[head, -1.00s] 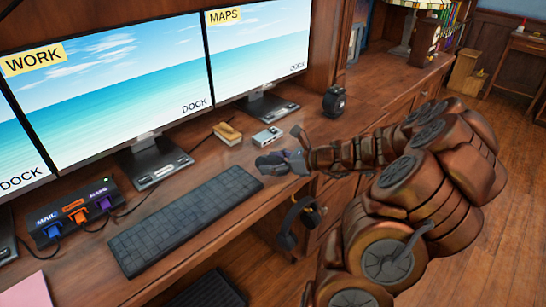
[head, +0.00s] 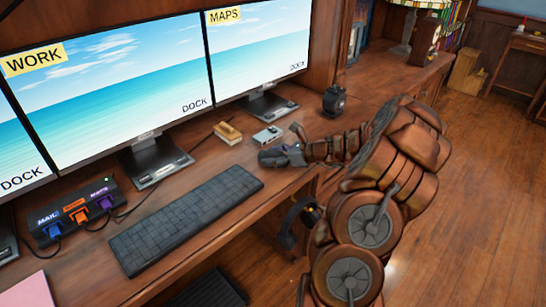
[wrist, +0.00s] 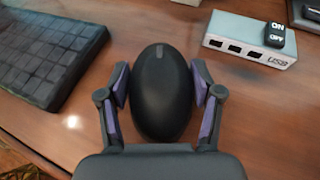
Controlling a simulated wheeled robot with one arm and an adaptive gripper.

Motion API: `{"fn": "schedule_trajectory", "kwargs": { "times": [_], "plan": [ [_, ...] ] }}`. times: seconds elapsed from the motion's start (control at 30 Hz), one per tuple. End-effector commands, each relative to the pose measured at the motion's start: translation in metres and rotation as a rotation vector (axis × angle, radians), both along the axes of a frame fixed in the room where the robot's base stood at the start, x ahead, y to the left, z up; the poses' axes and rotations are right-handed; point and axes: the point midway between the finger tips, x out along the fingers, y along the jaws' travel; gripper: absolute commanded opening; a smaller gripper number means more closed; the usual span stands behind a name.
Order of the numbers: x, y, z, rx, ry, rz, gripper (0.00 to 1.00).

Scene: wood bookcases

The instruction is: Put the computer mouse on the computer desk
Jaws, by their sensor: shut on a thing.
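The computer mouse (wrist: 163,92) is black and oval. In the wrist view it sits between the two fingers of my gripper (wrist: 162,85), which touch its sides; the gripper is shut on it. In the head view my gripper (head: 280,156) is over the wooden computer desk (head: 210,165), to the right of the keyboard. The mouse is close to the desk top, but I cannot tell whether it touches it. In the head view the mouse is hard to tell apart from the fingers.
A dark keyboard (head: 185,217) lies left of my gripper. A small grey USB box (head: 267,134) with an on/off switch sits just behind it. Monitors (head: 110,90) stand along the back. Headphones (head: 298,222) hang at the front edge. Bare desk lies between keyboard and gripper.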

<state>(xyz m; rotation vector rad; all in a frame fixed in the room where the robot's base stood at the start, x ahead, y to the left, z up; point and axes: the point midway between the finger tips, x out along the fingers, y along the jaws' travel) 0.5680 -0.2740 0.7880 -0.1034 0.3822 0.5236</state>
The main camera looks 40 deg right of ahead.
Motion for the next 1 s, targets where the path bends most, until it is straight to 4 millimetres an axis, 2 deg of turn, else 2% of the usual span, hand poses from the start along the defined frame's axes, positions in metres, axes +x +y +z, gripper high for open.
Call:
{"fn": "schedule_trajectory", "kwargs": {
  "times": [0.33, 0.37, 0.6, 1.0],
  "plan": [
    [0.0, 0.0002, -0.0043, 0.0, 0.0, 0.0, 0.29],
    [-0.0001, 0.0002, -0.0048, -0.001, 0.0, 0.0, 0.66],
    [-0.0002, 0.0002, -0.0045, 0.0, 0.0, 0.0, 0.91],
    [-0.0014, -0.0009, -0.0021, 0.0, 0.0, -0.001, 0.91]
  ]
}}
